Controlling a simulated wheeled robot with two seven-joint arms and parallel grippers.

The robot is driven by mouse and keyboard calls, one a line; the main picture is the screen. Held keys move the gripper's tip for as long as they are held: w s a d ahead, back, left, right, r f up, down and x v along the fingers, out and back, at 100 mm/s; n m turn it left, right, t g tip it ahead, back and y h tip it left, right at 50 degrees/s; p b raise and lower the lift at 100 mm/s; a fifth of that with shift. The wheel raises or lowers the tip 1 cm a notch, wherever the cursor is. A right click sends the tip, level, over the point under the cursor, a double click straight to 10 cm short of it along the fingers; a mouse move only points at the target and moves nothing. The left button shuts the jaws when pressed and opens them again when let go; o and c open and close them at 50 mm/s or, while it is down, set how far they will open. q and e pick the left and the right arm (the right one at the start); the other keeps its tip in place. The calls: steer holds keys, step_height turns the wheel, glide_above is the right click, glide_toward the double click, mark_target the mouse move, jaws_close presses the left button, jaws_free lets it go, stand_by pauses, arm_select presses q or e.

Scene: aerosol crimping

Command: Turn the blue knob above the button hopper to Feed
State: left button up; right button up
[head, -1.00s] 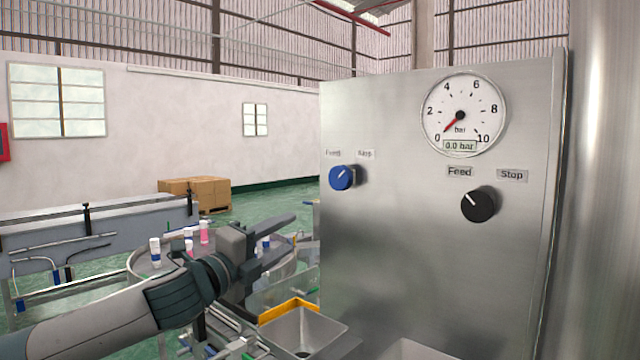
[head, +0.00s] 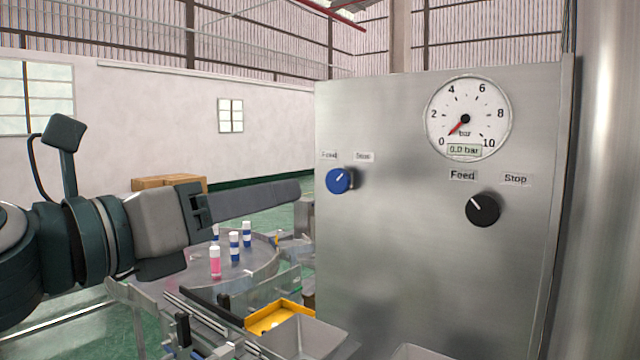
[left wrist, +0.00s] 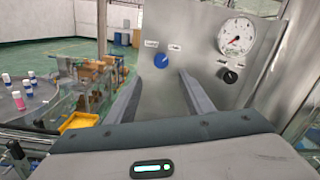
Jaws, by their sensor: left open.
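The blue knob (head: 339,181) sits on the left of the steel panel (head: 400,270). Its white mark points up and to the right, toward the Stop label (head: 363,156) rather than the Feed label (head: 329,155). My left gripper (head: 298,191) is left of the knob at about its height, apart from it. In the left wrist view the gripper (left wrist: 159,76) is open and empty, and the blue knob (left wrist: 161,61) shows between and beyond its fingertips. My right gripper is not in view.
A black knob (head: 482,209) with its own labels and a gauge (head: 468,118) reading 0.0 bar are on the panel's right. Metal hoppers (head: 305,337) and a yellow tray (head: 280,314) lie below. A round table (head: 250,268) with several small bottles stands left, under my arm.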

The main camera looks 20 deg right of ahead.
arm_select(q)
steer(key=shift+m+y, duration=0.3)
steer(key=shift+m, duration=0.6)
steer(key=v, duration=0.5)
steer(key=shift+s+d+f, duration=0.1)
steer(key=shift+s+d, duration=0.1)
steer(key=shift+s, duration=0.2)
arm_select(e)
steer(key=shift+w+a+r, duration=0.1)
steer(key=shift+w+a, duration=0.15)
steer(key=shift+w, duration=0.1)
arm_select(q)
steer(key=shift+w+d, duration=0.15)
steer(key=shift+d, duration=0.05)
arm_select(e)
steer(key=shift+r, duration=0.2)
arm_select(q)
steer(key=p, duration=0.8)
glide_toward(335, 185)
steer(key=x, duration=0.6)
steer(key=shift+w+d, duration=0.1)
steer(key=shift+d, duration=0.1)
steer(key=shift+w+d, duration=0.4)
steer(key=shift+d, duration=0.1)
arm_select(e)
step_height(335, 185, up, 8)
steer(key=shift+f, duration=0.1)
arm_select(q)
steer(key=c, duration=1)
